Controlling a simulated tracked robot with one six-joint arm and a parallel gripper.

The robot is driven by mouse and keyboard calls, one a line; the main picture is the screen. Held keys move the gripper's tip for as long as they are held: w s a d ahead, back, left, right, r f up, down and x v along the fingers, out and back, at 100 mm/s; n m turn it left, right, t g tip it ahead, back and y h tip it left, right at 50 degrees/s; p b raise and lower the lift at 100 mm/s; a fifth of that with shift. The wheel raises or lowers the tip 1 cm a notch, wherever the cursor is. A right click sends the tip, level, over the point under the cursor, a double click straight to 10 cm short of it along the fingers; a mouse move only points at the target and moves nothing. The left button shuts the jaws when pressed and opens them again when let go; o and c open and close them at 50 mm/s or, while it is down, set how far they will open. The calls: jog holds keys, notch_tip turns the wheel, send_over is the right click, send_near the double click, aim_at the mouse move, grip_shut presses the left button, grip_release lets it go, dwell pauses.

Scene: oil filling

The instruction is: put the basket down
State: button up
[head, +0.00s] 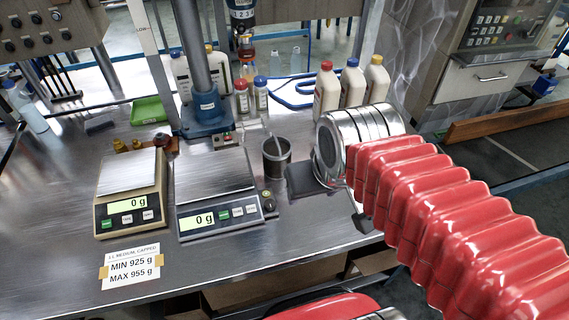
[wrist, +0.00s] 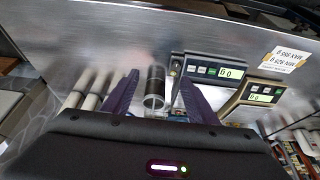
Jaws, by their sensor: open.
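A dark, open-topped metal cylinder (head: 276,158) stands upright on the steel bench, just right of the nearer scale; it may be the basket. A thin pale stick or handle shows at its top. My gripper (head: 303,178) is low over the bench, directly to the right of the cylinder. In the wrist view my gripper (wrist: 158,77) has its two purple fingers spread, with the cylinder (wrist: 154,88) showing between them and gaps on both sides. Whether the fingers reach around it or stop short of it is not clear.
Two scales, one left (head: 128,200) and one nearer (head: 215,200), both read 0 g. A blue press stand (head: 208,110) is behind them. Several capped white bottles (head: 327,90) stand behind my arm. A green tray (head: 148,110) lies at the back left.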

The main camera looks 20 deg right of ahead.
jog(key=o, duration=0.9)
jog(key=w+f+g, duration=0.1)
jog(key=w+f, duration=0.2)
jog(key=w, duration=0.2)
jog(key=shift+d+f+g, duration=0.25)
jog(key=shift+d+g, duration=0.05)
jog(key=shift+n+g+y, duration=0.3)
jog(key=shift+n+y, duration=0.1)
jog(key=shift+y, duration=0.1)
jog(key=w+f, duration=0.2)
jog(key=w, duration=0.2)
jog(key=w+f, duration=0.1)
jog(key=w, duration=0.2)
jog(key=w+d+f, duration=0.1)
jog(key=w+f, duration=0.1)
jog(key=w, duration=0.2)
jog(key=shift+w+f, duration=0.3)
jog(key=shift+f, duration=0.05)
jog(key=n+t, duration=0.2)
send_near(277, 155)
jog(key=d, duration=0.1)
jog(key=shift+w+d+f, duration=0.2)
jog(key=shift+w+d, duration=0.05)
jog(key=shift+w, duration=0.2)
jog(key=shift+f, duration=0.1)
jog(key=shift+x, duration=4.25)
jog(key=shift+a+f, duration=0.1)
